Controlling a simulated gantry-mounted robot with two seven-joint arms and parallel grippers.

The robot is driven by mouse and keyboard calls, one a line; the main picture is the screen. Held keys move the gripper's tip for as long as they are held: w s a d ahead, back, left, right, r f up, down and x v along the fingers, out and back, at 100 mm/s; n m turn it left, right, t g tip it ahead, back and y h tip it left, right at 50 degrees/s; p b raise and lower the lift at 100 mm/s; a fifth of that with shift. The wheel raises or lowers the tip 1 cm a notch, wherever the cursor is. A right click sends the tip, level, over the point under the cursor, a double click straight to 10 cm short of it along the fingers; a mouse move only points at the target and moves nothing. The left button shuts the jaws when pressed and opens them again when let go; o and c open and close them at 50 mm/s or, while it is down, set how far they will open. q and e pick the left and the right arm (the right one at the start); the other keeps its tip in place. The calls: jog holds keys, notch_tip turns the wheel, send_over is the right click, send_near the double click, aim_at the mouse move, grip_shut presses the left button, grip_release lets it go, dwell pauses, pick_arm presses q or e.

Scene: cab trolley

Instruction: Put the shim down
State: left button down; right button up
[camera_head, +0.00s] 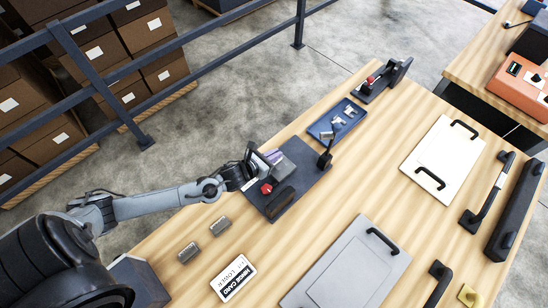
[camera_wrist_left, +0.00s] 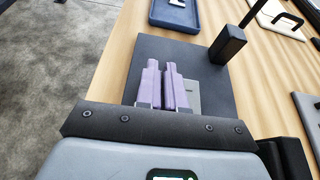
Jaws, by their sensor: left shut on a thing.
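My left gripper (camera_head: 271,158) reaches in from the left over the dark fixture plate (camera_head: 298,163). In the left wrist view its two purple fingers (camera_wrist_left: 168,72) are close together, shut on a thin piece. A pale grey flat piece, seemingly the shim (camera_wrist_left: 193,96), shows beside and behind the right finger, low over the dark plate. The fingers hide part of it, and I cannot tell whether it touches the plate. My right gripper is not in view.
A red knob (camera_head: 266,189) and a black handle (camera_head: 282,202) are close to the gripper on the plate. A blue tray (camera_head: 322,126) with small grey parts lies beyond. Two grey blocks (camera_head: 219,226) and a label card (camera_head: 233,278) lie on the near table.

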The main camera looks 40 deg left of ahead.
pick_arm(q)
notch_tip(320, 180, down, 2)
dwell(0.4)
jog(key=shift+f, duration=0.15)
jog(key=c, duration=1.3)
grip_release()
jog(key=shift+o, duration=0.2)
jog(key=shift+s+r, duration=0.15)
jog(key=shift+r, duration=0.05)
jog(key=d+p+v, duration=0.1)
jog(key=v, duration=1)
jog(key=shift+s+a, duration=0.35)
jog(key=shift+a, duration=0.15)
jog(key=shift+r, duration=0.1)
